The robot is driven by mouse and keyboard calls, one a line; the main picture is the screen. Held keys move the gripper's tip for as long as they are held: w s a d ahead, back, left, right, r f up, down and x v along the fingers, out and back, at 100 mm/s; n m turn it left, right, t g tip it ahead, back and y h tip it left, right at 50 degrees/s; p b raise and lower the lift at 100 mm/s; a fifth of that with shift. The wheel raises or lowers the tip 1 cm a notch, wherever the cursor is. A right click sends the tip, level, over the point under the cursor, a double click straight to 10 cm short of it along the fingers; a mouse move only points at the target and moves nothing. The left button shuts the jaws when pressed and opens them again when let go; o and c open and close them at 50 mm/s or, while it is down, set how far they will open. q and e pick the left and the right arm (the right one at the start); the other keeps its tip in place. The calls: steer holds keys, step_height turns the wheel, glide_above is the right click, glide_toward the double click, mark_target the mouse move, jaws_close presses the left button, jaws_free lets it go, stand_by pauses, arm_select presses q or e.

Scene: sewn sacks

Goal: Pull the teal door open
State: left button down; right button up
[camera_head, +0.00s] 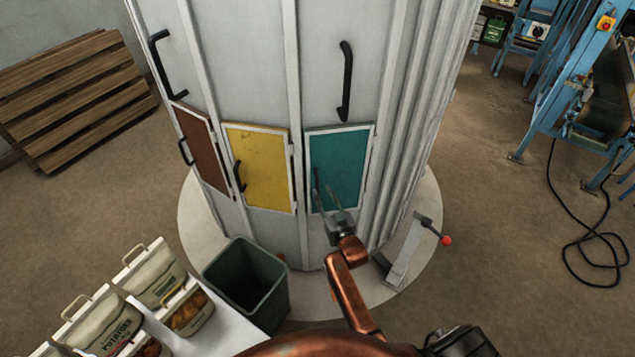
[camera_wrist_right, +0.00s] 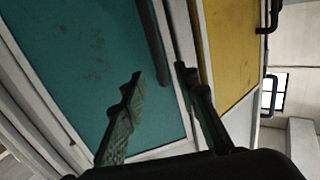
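The teal door (camera_head: 345,160) is the right one of three small doors low on a grey-white round cabinet, and it looks shut in its white frame. Its dark bar handle (camera_wrist_right: 152,40) runs along the door's edge next to the yellow door in the right wrist view. My right gripper (camera_head: 323,186) is in front of the teal door's handle side. Its two fingers are apart in the right wrist view (camera_wrist_right: 161,76), with the handle's end showing between them. I cannot tell whether they touch it. My left gripper is not in view.
The yellow door (camera_head: 262,170) and brown door (camera_head: 203,150) are to the left, both with dark handles. A dark green bin (camera_head: 247,283) and potato containers (camera_head: 110,325) stand at the lower left. A red-knobbed lever post (camera_head: 408,255) is close on the right.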

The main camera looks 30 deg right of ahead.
mark_target(318, 185)
steer(key=w, duration=0.6)
steer(key=shift+w+d+f, duration=0.1)
steer(key=shift+w+d, duration=0.05)
steer(key=shift+d, duration=0.1)
steer(key=shift+c, duration=0.6)
jaws_close()
